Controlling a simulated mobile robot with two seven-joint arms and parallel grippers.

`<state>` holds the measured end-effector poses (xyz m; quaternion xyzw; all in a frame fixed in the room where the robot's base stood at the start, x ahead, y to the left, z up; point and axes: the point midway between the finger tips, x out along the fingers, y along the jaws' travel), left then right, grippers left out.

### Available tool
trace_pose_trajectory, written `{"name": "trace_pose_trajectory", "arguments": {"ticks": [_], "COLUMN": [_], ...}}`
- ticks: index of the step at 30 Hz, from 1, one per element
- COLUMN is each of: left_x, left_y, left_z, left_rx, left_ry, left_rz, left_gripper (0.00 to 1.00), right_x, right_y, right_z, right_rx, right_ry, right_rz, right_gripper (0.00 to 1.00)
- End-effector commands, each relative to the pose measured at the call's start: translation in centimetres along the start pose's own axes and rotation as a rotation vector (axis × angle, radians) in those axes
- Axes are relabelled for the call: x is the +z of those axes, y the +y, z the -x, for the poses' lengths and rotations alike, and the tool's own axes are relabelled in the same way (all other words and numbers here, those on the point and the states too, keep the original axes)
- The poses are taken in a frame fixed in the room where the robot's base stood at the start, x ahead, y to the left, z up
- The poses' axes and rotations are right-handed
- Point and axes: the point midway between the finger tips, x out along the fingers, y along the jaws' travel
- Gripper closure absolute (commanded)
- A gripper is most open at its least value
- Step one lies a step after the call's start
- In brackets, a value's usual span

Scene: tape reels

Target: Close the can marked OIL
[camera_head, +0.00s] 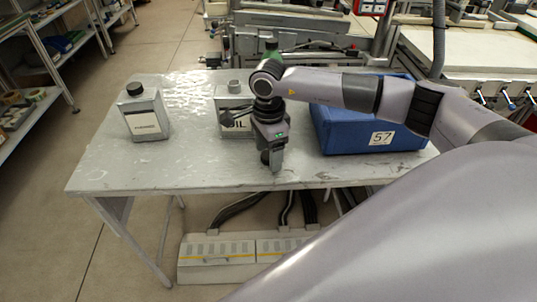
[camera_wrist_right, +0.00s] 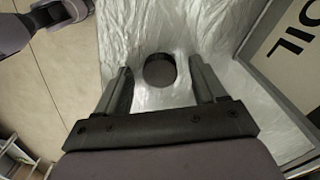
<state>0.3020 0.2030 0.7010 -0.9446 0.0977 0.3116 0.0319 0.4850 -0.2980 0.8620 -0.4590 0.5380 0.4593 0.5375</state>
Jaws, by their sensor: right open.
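The can marked OIL (camera_head: 231,102) stands upright on the table, partly hidden behind my right arm in the head view. Its top shows a bare grey neck with no black cap on it. In the right wrist view its labelled side (camera_wrist_right: 291,48) is at the right edge. My right gripper (camera_head: 272,167) points down in front of the can. It is open, with the cap between its fingers (camera_wrist_right: 160,68). My left gripper is not in view.
Another can (camera_head: 146,112) with a black cap stands at the left of the grey table (camera_head: 105,170). A blue crate (camera_head: 345,135) marked 57 stands to the right of my gripper. The table between the two cans is clear.

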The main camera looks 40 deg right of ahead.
Motion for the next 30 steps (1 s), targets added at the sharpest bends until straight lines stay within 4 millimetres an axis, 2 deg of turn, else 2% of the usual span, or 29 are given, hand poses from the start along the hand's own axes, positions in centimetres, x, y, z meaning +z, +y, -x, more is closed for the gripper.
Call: {"name": "trace_pose_trajectory", "arguments": {"ticks": [8, 12, 13, 14, 24, 30], "left_x": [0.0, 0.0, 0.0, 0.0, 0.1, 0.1], "left_y": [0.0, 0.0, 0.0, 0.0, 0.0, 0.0], "left_z": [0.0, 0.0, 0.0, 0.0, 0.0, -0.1], "left_rx": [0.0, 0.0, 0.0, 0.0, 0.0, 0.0], "left_ry": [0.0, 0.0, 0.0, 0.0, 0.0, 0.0], "left_rz": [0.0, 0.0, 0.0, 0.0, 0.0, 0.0], "left_gripper": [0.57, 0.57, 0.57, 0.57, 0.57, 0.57], "right_x": [0.0, 0.0, 0.0, 0.0, 0.0, 0.0], "right_y": [0.0, 0.0, 0.0, 0.0, 0.0, -0.1], "right_z": [0.0, 0.0, 0.0, 0.0, 0.3, 2.0], "right_rx": [-0.001, -0.001, -0.001, 0.0, -0.001, -0.004], "right_ry": [0.0, 0.0, 0.0, 0.0, -0.001, -0.002], "right_rz": [0.0, 0.0, 0.0, 0.0, 0.0, -0.001], "right_gripper": [0.3, 0.76, 0.86, 0.89, 0.89, 0.89]}}
